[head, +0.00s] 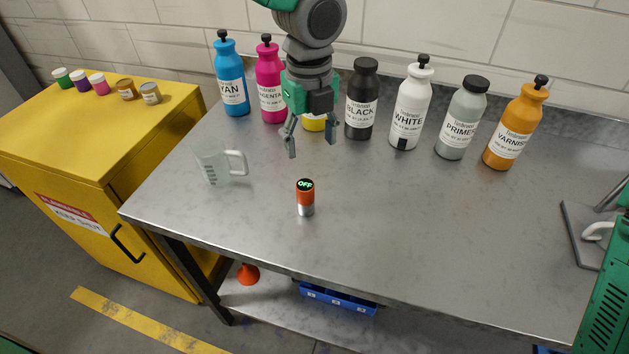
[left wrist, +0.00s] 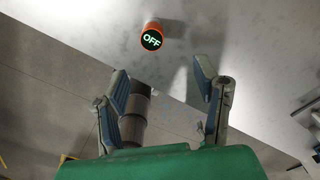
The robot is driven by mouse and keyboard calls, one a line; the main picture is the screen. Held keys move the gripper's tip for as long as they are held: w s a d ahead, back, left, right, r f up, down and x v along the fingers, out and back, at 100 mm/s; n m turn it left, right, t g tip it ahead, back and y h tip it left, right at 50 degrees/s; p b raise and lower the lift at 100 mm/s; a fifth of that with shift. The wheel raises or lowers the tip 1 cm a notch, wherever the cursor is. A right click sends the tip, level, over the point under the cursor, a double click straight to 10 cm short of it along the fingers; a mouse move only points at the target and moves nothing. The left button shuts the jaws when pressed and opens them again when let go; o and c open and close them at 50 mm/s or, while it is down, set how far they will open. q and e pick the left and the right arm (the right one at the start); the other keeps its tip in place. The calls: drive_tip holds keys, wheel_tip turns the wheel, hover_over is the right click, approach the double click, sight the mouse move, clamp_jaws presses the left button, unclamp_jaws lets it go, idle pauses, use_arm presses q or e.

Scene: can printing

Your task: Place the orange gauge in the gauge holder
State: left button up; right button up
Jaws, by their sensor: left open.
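The orange gauge (head: 305,197) stands upright on the grey metal table, a short cylinder with a silver lower part and a dark top face reading OFF in green. It also shows in the left wrist view (left wrist: 151,38), beyond the fingertips. My left gripper (head: 312,144) points down above the table, behind the gauge in the head view. Its fingers are apart with nothing between them, and it does not touch the gauge. My right gripper is not in view. I cannot make out a gauge holder for certain.
Several ink bottles line the table's back, including a black bottle (head: 362,100); a yellow one is partly hidden behind my left gripper. A clear measuring cup (head: 214,168) stands left of the gauge. A grey stand (head: 582,236) is at the right edge. The table's middle right is clear.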

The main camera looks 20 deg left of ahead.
sight(307, 184)
use_arm(q)
wheel_tip(307, 184, down, 8)
drive_tip(key=shift+s+a+f, duration=0.1)
drive_tip(key=shift+s, duration=0.05)
drive_tip(key=shift+f, duration=0.5)
drive_tip(key=f, duration=0.1)
drive_tip(key=f+p, duration=0.1)
drive_tip(key=f, duration=0.1)
drive_tip(key=shift+s+a+f, duration=0.2)
drive_tip(key=shift+a+f, duration=0.05)
drive_tip(key=shift+a, duration=0.15)
drive_tip(key=shift+w+a+f, duration=0.1)
drive_tip(key=shift+a+f, duration=0.15)
drive_tip(key=shift+f, duration=0.2)
drive_tip(key=shift+d, duration=0.25)
clamp_jaws()
drive_tip(key=shift+d+r, duration=0.1)
drive_tip(key=shift+d, duration=0.05)
